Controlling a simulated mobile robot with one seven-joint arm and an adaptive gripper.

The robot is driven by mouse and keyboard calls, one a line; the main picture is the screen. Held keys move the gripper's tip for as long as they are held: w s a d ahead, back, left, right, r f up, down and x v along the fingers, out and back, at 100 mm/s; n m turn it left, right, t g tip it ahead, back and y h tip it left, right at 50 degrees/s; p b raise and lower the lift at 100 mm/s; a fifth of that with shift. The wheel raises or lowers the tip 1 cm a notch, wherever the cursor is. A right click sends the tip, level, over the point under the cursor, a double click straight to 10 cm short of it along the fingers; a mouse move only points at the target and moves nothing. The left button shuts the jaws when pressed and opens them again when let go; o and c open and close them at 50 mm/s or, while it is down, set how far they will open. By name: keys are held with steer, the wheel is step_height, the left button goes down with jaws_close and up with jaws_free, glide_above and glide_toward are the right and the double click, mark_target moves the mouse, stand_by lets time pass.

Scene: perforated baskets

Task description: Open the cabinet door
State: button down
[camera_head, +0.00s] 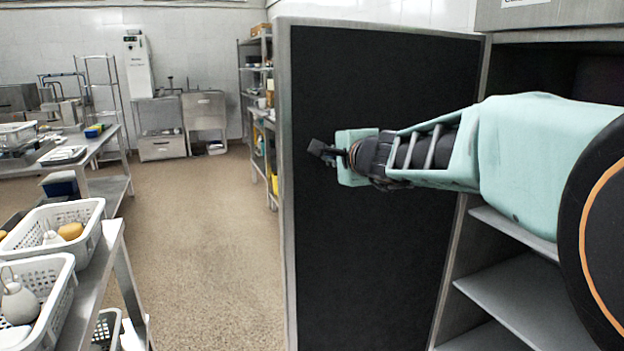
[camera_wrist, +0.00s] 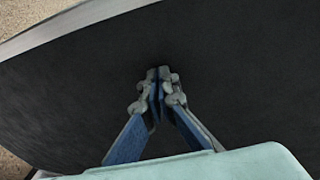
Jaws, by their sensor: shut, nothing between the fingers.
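The cabinet door (camera_head: 365,240) is a black panel with a grey metal frame. It stands swung out from the cabinet (camera_head: 462,240), whose inside with grey shelves shows on the right. My gripper (camera_head: 318,152) is in front of the door's black inner face, towards its free edge on the left. In the wrist view my gripper (camera_wrist: 157,80) has its fingertips together and empty. The door's dark face (camera_wrist: 245,60) fills most of that view behind the fingers. I cannot tell whether the fingertips touch the door. No handle shows.
Perforated white baskets (camera_head: 62,222) stand on a metal table (camera_head: 100,275) at the left. The brown floor (camera_head: 205,225) between the table and the door is clear. A shelf rack (camera_head: 243,75) stands behind the door, by the back wall.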

steer(key=w+a, duration=0.4)
steer(key=w, duration=0.6)
steer(key=shift+w+a+p, duration=0.25)
steer(key=shift+w+p, duration=0.1)
steer(key=shift+p, duration=0.1)
steer(key=shift+s, duration=0.1)
